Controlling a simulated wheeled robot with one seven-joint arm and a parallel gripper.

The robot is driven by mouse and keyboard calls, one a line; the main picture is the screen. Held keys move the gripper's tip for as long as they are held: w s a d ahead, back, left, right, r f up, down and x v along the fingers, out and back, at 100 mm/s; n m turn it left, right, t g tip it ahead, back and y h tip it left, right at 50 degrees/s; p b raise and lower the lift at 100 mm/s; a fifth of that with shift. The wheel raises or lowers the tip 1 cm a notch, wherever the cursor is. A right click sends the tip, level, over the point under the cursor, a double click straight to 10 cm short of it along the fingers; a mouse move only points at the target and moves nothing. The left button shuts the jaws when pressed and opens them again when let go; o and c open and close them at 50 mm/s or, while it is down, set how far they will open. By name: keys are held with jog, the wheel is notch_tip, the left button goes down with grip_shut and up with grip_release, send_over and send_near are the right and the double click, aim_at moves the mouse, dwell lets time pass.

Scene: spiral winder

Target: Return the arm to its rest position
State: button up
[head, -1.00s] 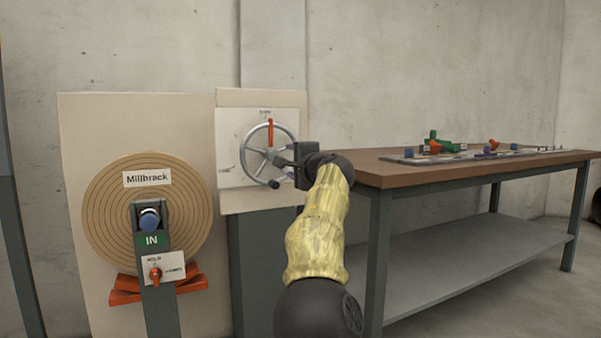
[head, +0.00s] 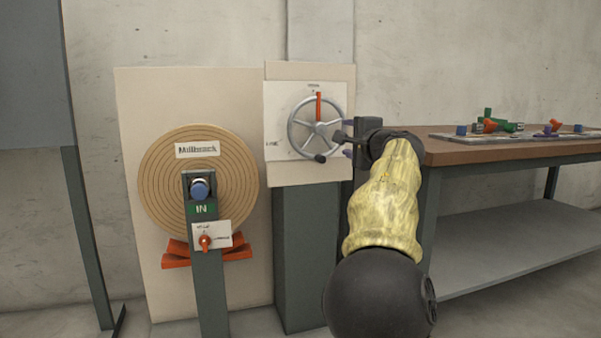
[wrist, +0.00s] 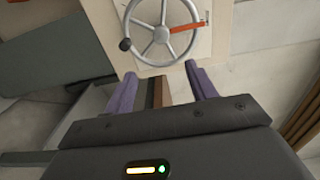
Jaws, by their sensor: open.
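My gripper (head: 346,144) is at the end of my yellow-sleeved arm, just right of the handwheel (head: 318,128) in the head view. In the wrist view its two purple fingers (wrist: 163,92) are spread apart with nothing between them. The wheel (wrist: 162,33) lies beyond the fingertips there, apart from them.
A wooden spiral disc (head: 240,165) labelled Millbrack stands at left, behind a post with a blue button (head: 199,189) marked IN and a red switch (head: 205,241). A workbench (head: 470,153) with coloured parts stands at right, close beside my arm. A grey cabinet (head: 35,80) is at far left.

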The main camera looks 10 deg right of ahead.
jog(key=s+d+m+h+p, duration=0.1)
jog(key=d+m+h+p, duration=0.15)
jog(key=m+p, duration=0.45)
jog(key=s+d+m+h+p, duration=0.15)
jog(key=d+m, duration=0.25)
jog(key=m, duration=0.7)
jog(key=s+f+m+g+h+p, duration=0.15)
jog(key=f+m+p, duration=0.25)
jog(key=m, duration=0.4)
jog(key=s+f+m+g+p, duration=0.3)
jog(key=f+m+p, duration=0.15)
jog(key=m, duration=0.35)
jog(key=s+a+f+m+g+y+p, duration=0.1)
jog(key=s+a+f+m+g+p, duration=0.1)
jog(key=s+a+m+g+p, duration=0.45)
jog(key=s+a+f+m+g+y+p, duration=0.1)
jog(key=s+a+f+m+p, duration=0.25)
jog(key=s+m, duration=0.7)
jog(key=s+a+f+m+g+y+p, duration=0.1)
jog(key=s+a+f+m+g+p, duration=0.3)
jog(key=s, duration=0.9)
notch_tip(320, 180, up, 39)
jog(key=w+a+p, duration=0.1)
jog(key=p, duration=3.7)
jog(key=shift+a+r+m+t, duration=0.2)
jog(key=shift+a+m+t, duration=0.1)
jog(key=shift+t, duration=0.1)
